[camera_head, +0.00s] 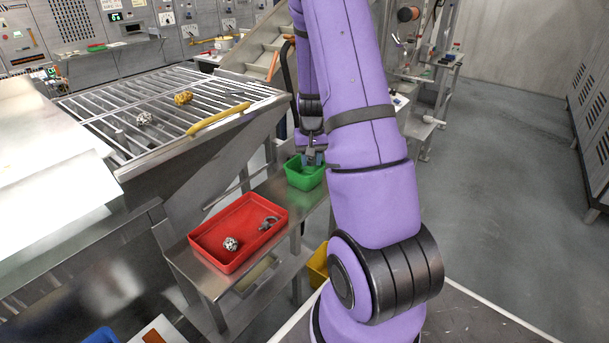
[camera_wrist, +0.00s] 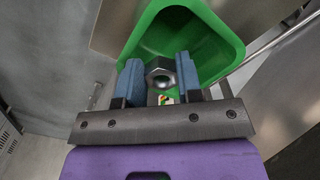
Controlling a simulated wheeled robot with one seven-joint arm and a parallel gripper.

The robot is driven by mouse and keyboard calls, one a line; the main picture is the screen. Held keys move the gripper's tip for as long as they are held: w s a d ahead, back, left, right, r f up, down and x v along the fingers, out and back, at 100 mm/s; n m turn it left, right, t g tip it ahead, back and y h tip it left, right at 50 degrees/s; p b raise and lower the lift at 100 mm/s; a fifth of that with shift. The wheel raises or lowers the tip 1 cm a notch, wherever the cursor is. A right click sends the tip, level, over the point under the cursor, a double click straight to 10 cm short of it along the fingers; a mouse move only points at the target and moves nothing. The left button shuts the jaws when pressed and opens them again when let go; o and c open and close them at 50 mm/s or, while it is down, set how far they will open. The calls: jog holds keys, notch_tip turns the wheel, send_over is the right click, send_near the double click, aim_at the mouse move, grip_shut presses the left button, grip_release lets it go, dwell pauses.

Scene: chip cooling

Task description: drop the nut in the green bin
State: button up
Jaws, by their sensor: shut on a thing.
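My gripper (camera_head: 312,158) is over the green bin (camera_head: 304,176) at the far end of the metal side table. In the wrist view, my gripper (camera_wrist: 159,80) has its two blue finger pads shut on a grey metal nut (camera_wrist: 160,72). The nut shows between the pads, with the open green bin (camera_wrist: 226,46) beyond it. I cannot tell how far the nut is above the bin's floor. In the head view the nut is too small to make out.
A red tray (camera_head: 213,262) with a ball-like metal part (camera_head: 231,243) and a grey clamp-like part (camera_head: 268,223) lies nearer on the table. A slatted metal rack (camera_head: 165,103) holds several parts and a yellow bar (camera_head: 218,119). A yellow bin (camera_head: 318,262) is below. Floor at right is clear.

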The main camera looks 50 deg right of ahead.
jog(key=o, duration=1)
jog(key=shift+r, duration=0.1)
notch_tip(320, 180, up, 11)
jog(key=shift+f, duration=0.2)
